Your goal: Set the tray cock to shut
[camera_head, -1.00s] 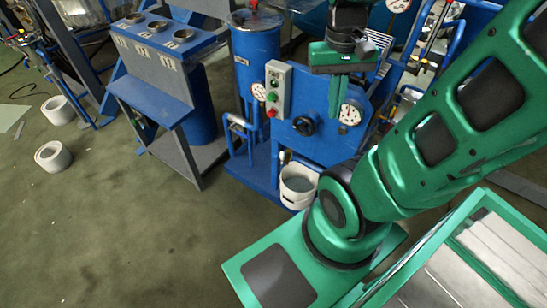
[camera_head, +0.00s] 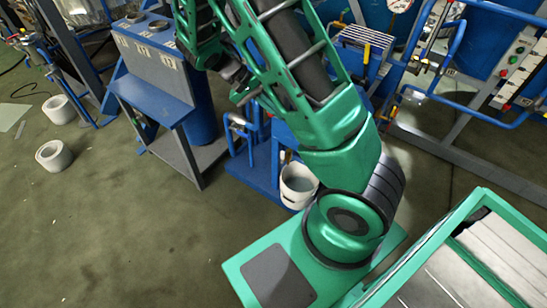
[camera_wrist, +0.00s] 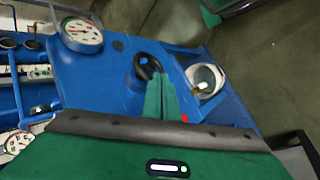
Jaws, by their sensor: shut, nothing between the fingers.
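In the wrist view my gripper (camera_wrist: 160,98) is shut and empty, its green fingers side by side in front of a blue panel (camera_wrist: 105,75). The fingertips overlap the lower edge of a black handwheel (camera_wrist: 147,66) in the picture; I cannot tell whether they touch it. Right of the fingers, a small yellow, brass-like piece (camera_wrist: 200,88) shows at a white bucket (camera_wrist: 207,78). It may be the tray cock, but its handle position is too small to tell. In the head view the bucket (camera_head: 298,184) stands low beside the blue unit, and my arm hides most of the panel.
A dial gauge (camera_wrist: 80,33) sticks out from the panel at the upper left of the wrist view. A blue bench (camera_head: 152,92) stands left in the head view. Blue pipe frames (camera_head: 440,98) stand to the right. Open floor (camera_head: 110,240) lies at the left front.

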